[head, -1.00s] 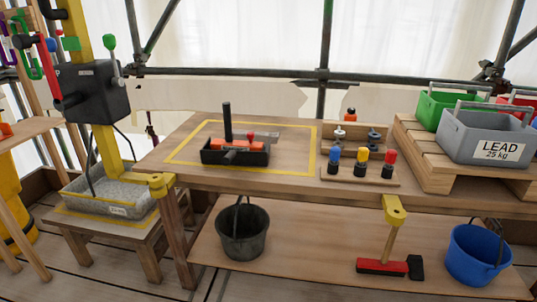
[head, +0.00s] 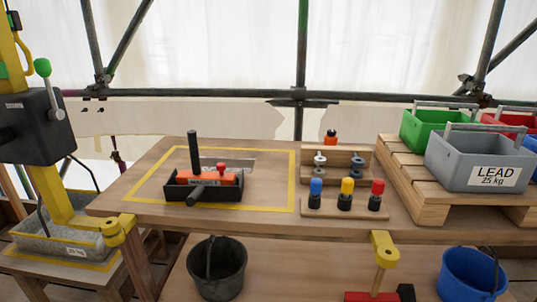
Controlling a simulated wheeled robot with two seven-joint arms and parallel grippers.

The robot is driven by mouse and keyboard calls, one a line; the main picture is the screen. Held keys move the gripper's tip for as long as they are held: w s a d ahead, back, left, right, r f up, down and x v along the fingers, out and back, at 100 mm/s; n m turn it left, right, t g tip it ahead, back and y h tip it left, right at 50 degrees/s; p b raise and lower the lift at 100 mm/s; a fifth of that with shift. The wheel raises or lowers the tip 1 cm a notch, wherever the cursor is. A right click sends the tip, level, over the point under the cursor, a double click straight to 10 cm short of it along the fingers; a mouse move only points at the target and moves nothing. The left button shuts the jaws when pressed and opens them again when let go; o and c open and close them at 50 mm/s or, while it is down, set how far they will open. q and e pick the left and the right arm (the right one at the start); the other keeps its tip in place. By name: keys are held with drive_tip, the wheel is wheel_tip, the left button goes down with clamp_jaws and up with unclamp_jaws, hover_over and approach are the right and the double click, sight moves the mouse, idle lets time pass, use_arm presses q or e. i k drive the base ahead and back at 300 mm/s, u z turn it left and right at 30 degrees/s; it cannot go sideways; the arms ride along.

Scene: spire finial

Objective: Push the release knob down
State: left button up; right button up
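An orange tool (head: 208,177) lies in a black open tray (head: 222,195) on the wooden workbench. A small red knob (head: 221,167) stands up on the tool's right part. A black upright handle (head: 194,150) rises at its left, and a black bar (head: 207,194) sticks out toward the front. Separately, a green ball knob (head: 43,67) tops a lever on a black box on a yellow post at the far left. I cannot tell from the picture which knob is the release knob. Neither of my grippers is in view.
A yellow outline (head: 278,204) surrounds the tray on the bench. To its right stands a rack with blue, yellow and red knobs (head: 347,187). A grey lead crate (head: 478,162) sits on a pallet. A black bucket (head: 217,270) is below. The bench around the tray is clear.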

sight(220, 166)
drive_tip(key=i, duration=0.85)
drive_tip(key=u, duration=0.5)
